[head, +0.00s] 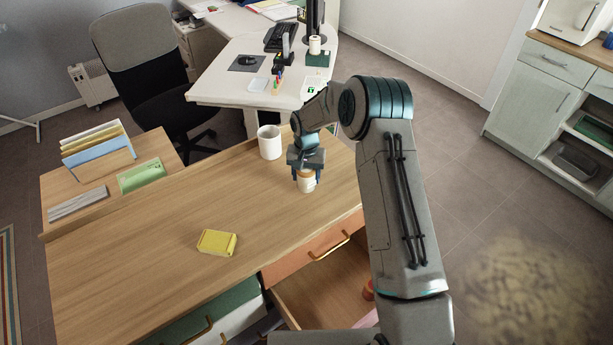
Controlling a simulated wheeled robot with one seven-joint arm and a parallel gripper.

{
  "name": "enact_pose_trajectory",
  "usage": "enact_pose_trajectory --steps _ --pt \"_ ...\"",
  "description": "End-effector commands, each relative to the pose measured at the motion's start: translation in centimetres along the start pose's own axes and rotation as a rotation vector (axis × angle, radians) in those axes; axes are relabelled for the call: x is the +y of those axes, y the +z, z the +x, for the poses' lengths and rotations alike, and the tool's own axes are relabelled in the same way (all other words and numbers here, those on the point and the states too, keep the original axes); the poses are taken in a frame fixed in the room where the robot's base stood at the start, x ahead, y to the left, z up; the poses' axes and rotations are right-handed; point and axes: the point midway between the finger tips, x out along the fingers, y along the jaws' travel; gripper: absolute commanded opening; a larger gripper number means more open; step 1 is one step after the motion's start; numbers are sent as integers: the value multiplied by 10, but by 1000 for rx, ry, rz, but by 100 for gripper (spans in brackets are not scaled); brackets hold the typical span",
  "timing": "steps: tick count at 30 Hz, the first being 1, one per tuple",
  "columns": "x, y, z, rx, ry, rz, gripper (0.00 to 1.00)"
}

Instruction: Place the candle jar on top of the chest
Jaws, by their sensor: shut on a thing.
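The chest (150,262) has a broad wooden top and coloured drawer fronts. In the head view, my gripper (306,175) points down over the right part of this top. It is shut on a small pale jar with a tan upper part, which I take to be the candle jar (307,185). The jar is upright, and the fingers cover part of its sides. I cannot tell whether its base touches the wooden top or is slightly above it.
A white cylinder (269,142) stands on the top, just left of my gripper. A yellow box (217,242) lies nearer the front. A file holder (98,145) is at the left. The middle of the top is clear.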

Motion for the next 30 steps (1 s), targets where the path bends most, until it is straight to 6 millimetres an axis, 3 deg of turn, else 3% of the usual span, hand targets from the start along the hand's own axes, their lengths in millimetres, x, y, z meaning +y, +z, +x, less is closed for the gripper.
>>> enact_pose_trajectory --steps 4,15,16,18,30 --pt "0 0 14 1 -1 -1 21" --pt "0 -1 20 2 0 -1 21" --pt "0 0 19 1 0 -1 63" --pt "0 0 19 1 0 -1 76" --pt "0 -1 12 2 -1 0 76"
